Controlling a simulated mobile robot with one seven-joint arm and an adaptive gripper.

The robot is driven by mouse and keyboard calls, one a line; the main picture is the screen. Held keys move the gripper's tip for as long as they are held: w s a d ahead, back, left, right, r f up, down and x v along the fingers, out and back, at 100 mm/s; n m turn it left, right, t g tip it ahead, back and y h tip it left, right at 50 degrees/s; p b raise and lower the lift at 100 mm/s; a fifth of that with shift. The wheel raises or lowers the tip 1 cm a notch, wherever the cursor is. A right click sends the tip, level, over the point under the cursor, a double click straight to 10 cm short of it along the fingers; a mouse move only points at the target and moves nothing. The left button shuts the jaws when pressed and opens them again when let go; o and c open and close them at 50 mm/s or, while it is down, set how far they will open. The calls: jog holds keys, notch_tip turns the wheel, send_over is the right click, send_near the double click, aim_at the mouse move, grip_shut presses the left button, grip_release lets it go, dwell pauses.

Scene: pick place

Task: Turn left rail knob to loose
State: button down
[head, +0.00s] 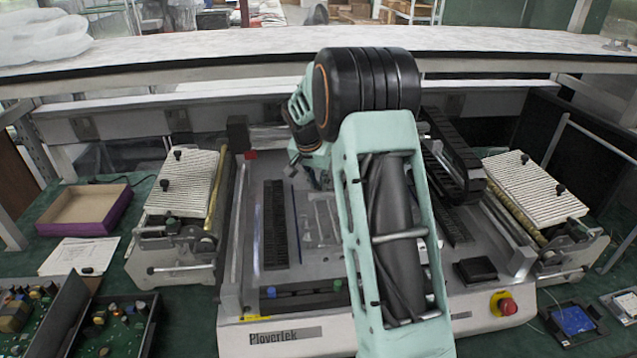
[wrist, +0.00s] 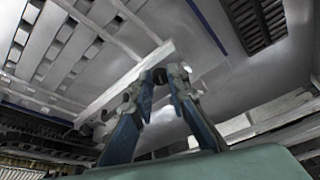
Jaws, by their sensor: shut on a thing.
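In the wrist view, my gripper (wrist: 162,77) has its two blue fingers closed around a small dark knob (wrist: 160,75). The knob sits at the end of a pale rail (wrist: 125,84) and is mostly covered by the fingertips, so its turn angle cannot be read. In the head view, my arm reaches over the middle of the grey Plovertek machine (head: 300,335). My own arm hides most of the gripper and the knob there.
Slatted white plates on stands flank the machine, left (head: 185,183) and right (head: 535,185). A red emergency button (head: 507,306) is at the front right. A purple-edged box (head: 87,208) and circuit boards (head: 125,325) lie at left. A long shelf (head: 200,50) runs behind.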

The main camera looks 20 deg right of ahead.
jog(key=n, duration=0.1)
jog(key=n+y, duration=0.1)
jog(key=n, duration=0.1)
jog(key=shift+s+d+t, duration=0.15)
jog(key=shift+d+t, duration=0.15)
jog(key=shift+t, duration=0.1)
jog(key=n+y, duration=0.1)
jog(key=n, duration=0.2)
jog(key=shift+d+r, duration=0.1)
jog(key=shift+d, duration=0.05)
jog(key=n, duration=0.2)
jog(key=n+y+p, duration=0.1)
jog(key=n+y, duration=0.1)
jog(key=n, duration=0.1)
jog(key=shift+d+n+p, duration=0.3)
jog(key=n, duration=0.2)
jog(key=n+g+y+p, duration=0.1)
jog(key=n, duration=0.1)
jog(key=n+y, duration=0.1)
jog(key=n, duration=0.1)
jog(key=shift+w+d+n, duration=0.25)
jog(key=shift+w+n, duration=0.05)
jog(key=shift+w, duration=0.05)
jog(key=n+g+p, duration=0.1)
jog(key=n, duration=0.1)
jog(key=n+g+y+p, duration=0.1)
jog(key=n, duration=0.2)
jog(key=shift+w+d+p, duration=0.15)
jog(key=shift+w+p, duration=0.05)
jog(key=shift+p, duration=0.1)
